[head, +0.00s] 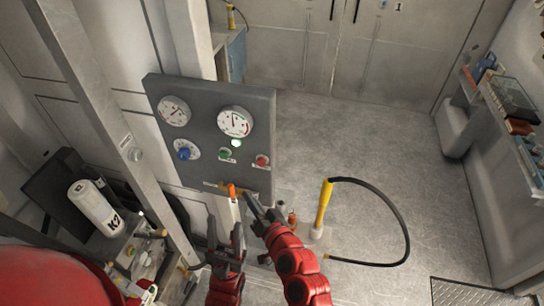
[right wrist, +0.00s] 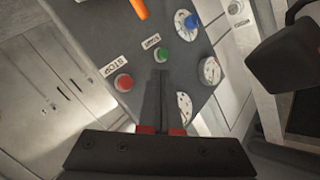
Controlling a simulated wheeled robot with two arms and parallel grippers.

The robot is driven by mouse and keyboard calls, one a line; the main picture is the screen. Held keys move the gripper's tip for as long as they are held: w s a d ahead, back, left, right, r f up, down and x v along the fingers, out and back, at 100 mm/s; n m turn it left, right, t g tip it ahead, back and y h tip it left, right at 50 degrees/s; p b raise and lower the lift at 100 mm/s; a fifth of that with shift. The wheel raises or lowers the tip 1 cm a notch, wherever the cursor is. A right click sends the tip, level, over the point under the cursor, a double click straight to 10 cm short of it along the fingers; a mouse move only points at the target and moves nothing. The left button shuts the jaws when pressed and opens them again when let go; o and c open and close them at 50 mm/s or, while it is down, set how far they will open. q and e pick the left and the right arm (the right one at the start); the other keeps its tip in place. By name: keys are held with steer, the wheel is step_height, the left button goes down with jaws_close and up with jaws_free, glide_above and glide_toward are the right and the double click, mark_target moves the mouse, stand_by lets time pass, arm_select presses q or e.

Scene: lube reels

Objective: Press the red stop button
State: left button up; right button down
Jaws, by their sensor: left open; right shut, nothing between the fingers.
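The red stop button (head: 262,160) is at the lower right of the grey control panel (head: 198,150). In the right wrist view the red button (right wrist: 123,82) sits beside a STOP label, left of my fingertips. My right gripper (head: 250,197) is shut and empty, just below the panel in the head view. In the right wrist view its fingers (right wrist: 160,74) point at the panel, with tips just below the green button (right wrist: 162,54) in the picture. I cannot tell the gap to the panel. My left gripper (head: 224,230) is open and empty, lower down.
The panel also carries two gauges (head: 235,122), a blue knob (head: 184,153) and an orange-handled valve (head: 232,190) at its lower edge. A yellow nozzle (head: 324,205) with a black hose stands to the right. The floor (head: 350,140) beyond is clear.

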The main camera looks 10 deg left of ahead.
mark_target(261, 162)
steer(key=shift+w, duration=0.1)
stand_by(0.3)
steer(key=w+b, duration=0.3)
steer(key=w, duration=0.5)
steer(key=shift+w+d, duration=0.15)
steer(key=shift+w, duration=0.15)
steer(key=shift+b, duration=0.3)
stand_by(1.5)
steer(key=shift+w+b, duration=0.35)
steer(key=shift+w, duration=0.05)
